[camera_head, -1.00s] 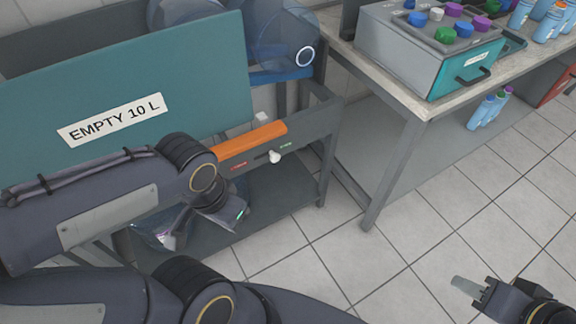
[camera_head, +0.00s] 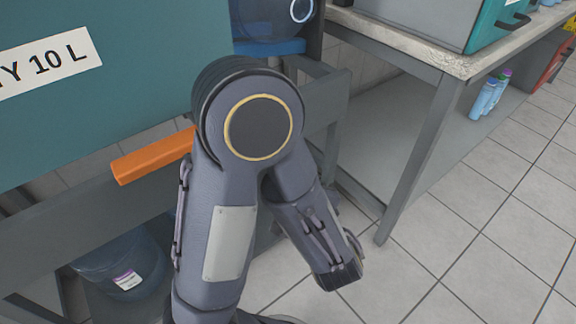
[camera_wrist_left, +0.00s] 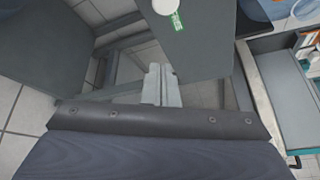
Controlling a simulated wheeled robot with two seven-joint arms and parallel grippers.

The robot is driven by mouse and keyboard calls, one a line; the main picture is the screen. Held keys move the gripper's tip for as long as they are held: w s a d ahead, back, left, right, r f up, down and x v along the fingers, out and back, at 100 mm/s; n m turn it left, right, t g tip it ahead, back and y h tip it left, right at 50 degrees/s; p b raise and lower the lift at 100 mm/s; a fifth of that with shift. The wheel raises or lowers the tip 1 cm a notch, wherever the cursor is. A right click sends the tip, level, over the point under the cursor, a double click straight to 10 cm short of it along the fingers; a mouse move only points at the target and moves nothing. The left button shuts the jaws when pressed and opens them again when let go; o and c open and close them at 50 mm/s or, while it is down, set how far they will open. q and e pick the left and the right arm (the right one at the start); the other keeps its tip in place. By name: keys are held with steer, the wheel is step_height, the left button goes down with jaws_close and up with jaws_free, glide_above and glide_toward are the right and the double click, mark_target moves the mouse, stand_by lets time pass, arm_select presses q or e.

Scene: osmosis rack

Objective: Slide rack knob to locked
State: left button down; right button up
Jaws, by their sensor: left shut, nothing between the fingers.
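The white rack knob (camera_wrist_left: 163,7) shows at the top edge of the left wrist view, on the grey rack rail (camera_wrist_left: 205,35). A small green label (camera_wrist_left: 176,22) lies right beside it, its text too small to read. My left gripper (camera_wrist_left: 156,72) is shut and empty, its pale fingers pointing at the rail below the knob and apart from the knob in the picture. In the head view my arm covers the knob and its labels, and the left fingers do not show. My right gripper is not in view.
The rack carries a teal panel (camera_head: 90,100) and an orange bar (camera_head: 150,157). A blue container (camera_head: 115,262) sits low under the rail. A bench (camera_head: 400,35) with a teal-fronted box (camera_head: 495,22) stands at right, blue bottles (camera_head: 485,97) beneath it. The tiled floor at right is clear.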

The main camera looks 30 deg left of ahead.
arm_select(q)
steer(key=shift+w+d, duration=0.15)
steer(key=shift+d, duration=0.05)
steer(key=w+a+b, duration=0.2)
steer(key=w+a, duration=0.2)
steer(key=a, duration=0.4)
steer(key=shift+w+a, duration=0.15)
steer(key=shift+a, duration=0.05)
stand_by(0.3)
